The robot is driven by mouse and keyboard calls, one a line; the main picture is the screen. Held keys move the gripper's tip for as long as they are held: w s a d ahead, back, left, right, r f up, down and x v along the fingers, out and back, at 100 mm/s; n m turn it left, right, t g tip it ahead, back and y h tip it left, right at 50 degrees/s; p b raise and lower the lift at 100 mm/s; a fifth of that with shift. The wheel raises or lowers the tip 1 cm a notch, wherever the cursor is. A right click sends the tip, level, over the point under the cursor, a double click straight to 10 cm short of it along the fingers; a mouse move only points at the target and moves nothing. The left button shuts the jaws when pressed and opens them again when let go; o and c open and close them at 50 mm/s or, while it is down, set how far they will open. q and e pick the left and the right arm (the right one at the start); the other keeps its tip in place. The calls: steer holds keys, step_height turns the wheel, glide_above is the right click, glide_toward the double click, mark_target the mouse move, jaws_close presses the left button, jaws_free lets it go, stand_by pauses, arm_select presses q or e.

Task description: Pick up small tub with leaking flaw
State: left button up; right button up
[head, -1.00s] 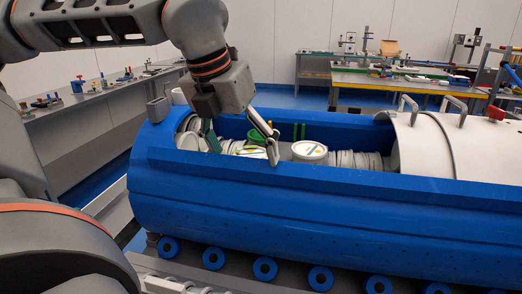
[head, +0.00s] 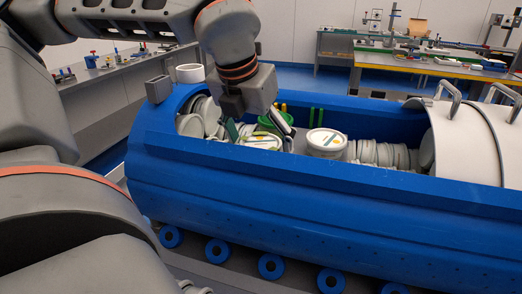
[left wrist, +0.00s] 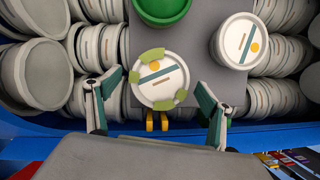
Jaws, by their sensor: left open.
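A small white tub with green patches around its lid rim (left wrist: 158,80) stands in the blue carrier. Its lid has a teal stripe and a yellow dot. In the head view this patched tub (head: 262,142) is partly hidden by my left gripper (head: 257,128). In the left wrist view the left gripper (left wrist: 160,84) is open, with one finger on either side of the patched tub. Whether the fingers touch it I cannot tell. A clean-rimmed white tub (left wrist: 240,40) stands to its right, also in the head view (head: 325,142). My right gripper is not in view.
A green tub (left wrist: 162,8) stands just behind the patched tub. Stacked grey tubs (left wrist: 100,50) lie on both sides. The blue carrier wall (head: 300,185) runs along the front, and white covers (head: 470,140) close its right part. Green posts (head: 316,117) stand inside.

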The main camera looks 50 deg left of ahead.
arm_select(q)
steer(key=shift+x, duration=0.85)
steer(key=shift+w, duration=0.1)
steer(key=shift+c, duration=0.5)
steer(key=shift+r, duration=0.1)
steer(key=c, duration=1.3)
steer(key=shift+o, duration=0.2)
